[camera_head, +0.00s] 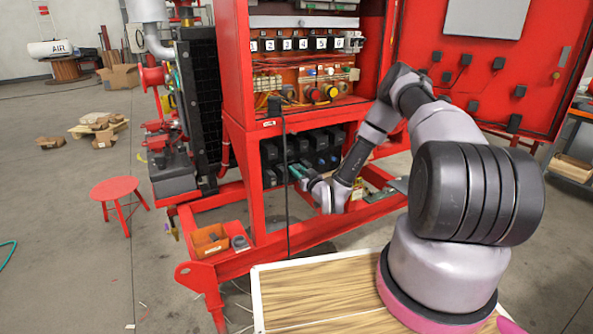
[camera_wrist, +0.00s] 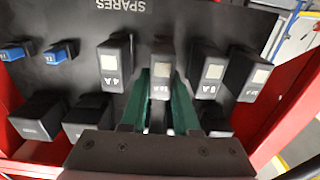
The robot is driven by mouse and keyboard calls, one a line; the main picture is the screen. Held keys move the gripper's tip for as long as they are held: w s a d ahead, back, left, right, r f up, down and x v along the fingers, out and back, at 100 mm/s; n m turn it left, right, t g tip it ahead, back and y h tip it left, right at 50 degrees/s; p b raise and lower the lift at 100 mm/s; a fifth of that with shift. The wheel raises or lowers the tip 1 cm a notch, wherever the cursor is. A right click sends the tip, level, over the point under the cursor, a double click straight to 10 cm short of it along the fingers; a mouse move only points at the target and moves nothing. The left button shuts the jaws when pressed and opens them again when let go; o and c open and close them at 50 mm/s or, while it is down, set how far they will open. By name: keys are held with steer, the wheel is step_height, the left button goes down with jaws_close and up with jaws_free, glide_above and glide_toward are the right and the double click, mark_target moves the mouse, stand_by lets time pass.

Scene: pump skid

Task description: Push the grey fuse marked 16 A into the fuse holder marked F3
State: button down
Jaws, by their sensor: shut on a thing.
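In the wrist view my gripper (camera_wrist: 160,105) has its two green fingers on either side of a grey fuse (camera_wrist: 161,82) with a pale label square. Its marking is blurred and looks like 16 A. The fuse still stands in the dark board marked SPARES (camera_wrist: 200,25). In the head view my gripper (camera_head: 297,172) is at the dark spares rack (camera_head: 270,152) in the lower part of the red cabinet; the held fuse cannot be made out there. Higher up is a row of black units with white number tags, including one marked 3 (camera_head: 287,45). No F3 lettering is readable.
A fuse marked 4 A (camera_wrist: 112,65) stands left of the held one, and a similar fuse (camera_wrist: 208,72) stands close on its right. Smaller blue-topped fuses (camera_wrist: 58,52) are farther left. The red cabinet frame (camera_head: 238,70) and open door (camera_head: 480,75) flank the numbered row.

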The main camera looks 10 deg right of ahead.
mark_target(299, 171)
steer(key=shift+v, duration=1.35)
stand_by(0.5)
steer(key=shift+v, duration=1.6)
steer(key=d+r+m+h, duration=0.3)
steer(key=d+r+h, duration=0.2)
steer(key=r, duration=0.8)
steer(key=d, duration=0.2)
steer(key=shift+s+d+r+m+t+h, duration=0.2)
steer(key=shift+d+m+t+h, duration=0.1)
steer(key=shift+t, duration=0.1)
